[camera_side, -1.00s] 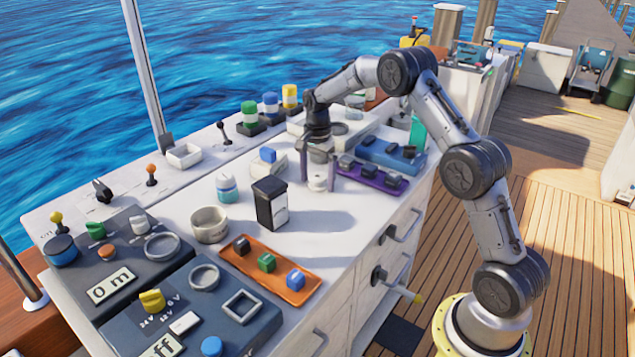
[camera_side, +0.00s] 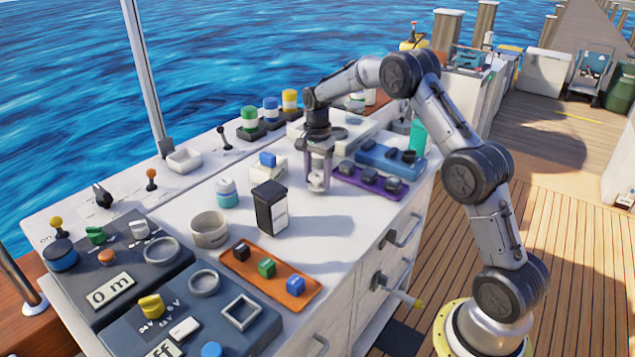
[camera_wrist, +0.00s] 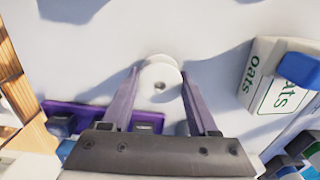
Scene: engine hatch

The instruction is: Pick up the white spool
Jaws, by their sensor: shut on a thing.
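The white spool (camera_side: 318,185) stands upright on the white counter, left of the purple tray. In the wrist view its round top with a small centre hole (camera_wrist: 160,72) shows between the fingertips. My gripper (camera_side: 319,172) points straight down over it and is shut on the spool, one finger on each side. The two purple-grey fingers also show in the wrist view (camera_wrist: 159,84). The spool's base appears to be on or very near the counter; I cannot tell if there is a gap. The fingers hide part of its sides.
The purple tray (camera_side: 348,177) with dark blocks lies close to the right of my gripper, and a blue tray (camera_side: 378,153) lies behind it. A white box with a blue top (camera_side: 268,166) and a black-lidded container (camera_side: 271,210) stand to the left.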

